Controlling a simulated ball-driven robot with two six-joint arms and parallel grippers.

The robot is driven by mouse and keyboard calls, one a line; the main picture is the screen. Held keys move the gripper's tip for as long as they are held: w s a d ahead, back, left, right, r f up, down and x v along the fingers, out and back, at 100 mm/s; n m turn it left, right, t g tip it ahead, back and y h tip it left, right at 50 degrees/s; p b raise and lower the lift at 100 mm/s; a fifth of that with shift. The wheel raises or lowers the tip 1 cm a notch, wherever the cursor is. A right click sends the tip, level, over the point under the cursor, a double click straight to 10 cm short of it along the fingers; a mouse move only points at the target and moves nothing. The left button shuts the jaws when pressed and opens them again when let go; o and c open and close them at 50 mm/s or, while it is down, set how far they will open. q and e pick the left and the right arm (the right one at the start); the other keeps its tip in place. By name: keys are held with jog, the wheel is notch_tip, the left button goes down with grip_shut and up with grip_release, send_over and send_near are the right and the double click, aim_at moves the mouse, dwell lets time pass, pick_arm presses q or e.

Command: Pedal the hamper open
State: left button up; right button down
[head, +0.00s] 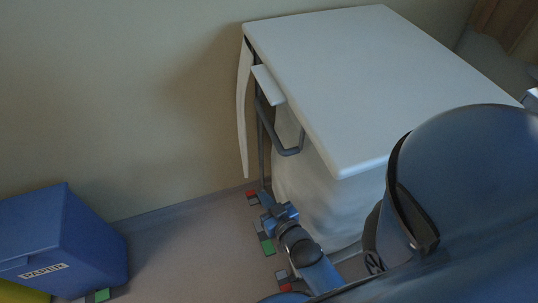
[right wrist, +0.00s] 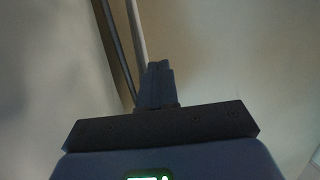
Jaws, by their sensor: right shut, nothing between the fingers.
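The hamper stands by the wall, with a white lid (head: 350,75) lying flat and closed over a pale bag (head: 315,195) on a grey tube frame (head: 263,150). No pedal can be made out; the hamper's foot is partly hidden by my right arm. My right gripper (head: 268,207) is low beside the hamper's left front side, shut and empty. In the right wrist view its closed fingers (right wrist: 157,72) point up the picture, close to a pale tube and a dark bar. Contact cannot be told. My left gripper is out of view.
A blue bin (head: 55,240) labelled PAPER stands at the lower left, with a yellow-green thing (head: 20,292) at its front. Floor (head: 185,245) between bin and hamper is clear.

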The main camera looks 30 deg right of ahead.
jog(key=w+d+f+g+b, duration=0.1)
jog(key=w+f+g+b, duration=0.3)
jog(key=f, duration=0.8)
jog(key=w+d+f+g+b, duration=0.15)
jog(key=f+b, duration=0.35)
jog(key=f, duration=0.6)
jog(key=s+f+m+g+b, duration=0.1)
jog(key=s+f+g, duration=0.1)
jog(key=f+g, duration=0.2)
jog(key=s+f+g+b, duration=0.2)
jog(key=s+f+g, duration=0.1)
jog(key=f, duration=0.5)
jog(key=shift+s+f+m+g+y, duration=0.15)
jog(key=shift+f+m+g+y, duration=0.2)
jog(key=shift+m+g, duration=0.1)
jog(key=f+b, duration=0.2)
jog(key=f, duration=0.2)
jog(key=w+f+b, duration=0.1)
jog(key=f+b, duration=0.2)
jog(key=f, duration=0.1)
jog(key=f+b, duration=0.2)
jog(key=f, duration=0.2)
jog(key=shift+w+d+b, duration=0.1)
jog(key=shift+w+b, duration=0.2)
jog(key=shift+b, duration=0.1)
jog(key=shift+s+f+b, duration=0.2)
jog(key=shift+f+b, duration=0.3)
jog(key=shift+f, duration=0.35)
